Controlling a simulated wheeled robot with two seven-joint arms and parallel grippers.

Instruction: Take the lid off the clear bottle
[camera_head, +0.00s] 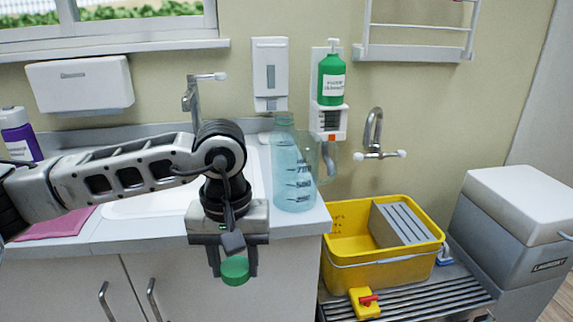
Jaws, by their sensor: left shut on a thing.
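The clear bottle (291,180) is pale blue and see-through with dark volume marks. It stands upright at the right end of the counter, near the sink. Its top shows no green lid on it. My left gripper (235,268) points down in front of the counter edge, left of the bottle and apart from it. It is shut on a round green lid (235,271), held between its fingertips. My right gripper is not in view.
The white counter (95,236) has a sink, a tap (192,100), a pink cloth (58,223) and a purple bottle (20,135). Right of it, a yellow mop bucket (350,250) stands on a slatted rack. A grey laundry bin (510,240) is at far right.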

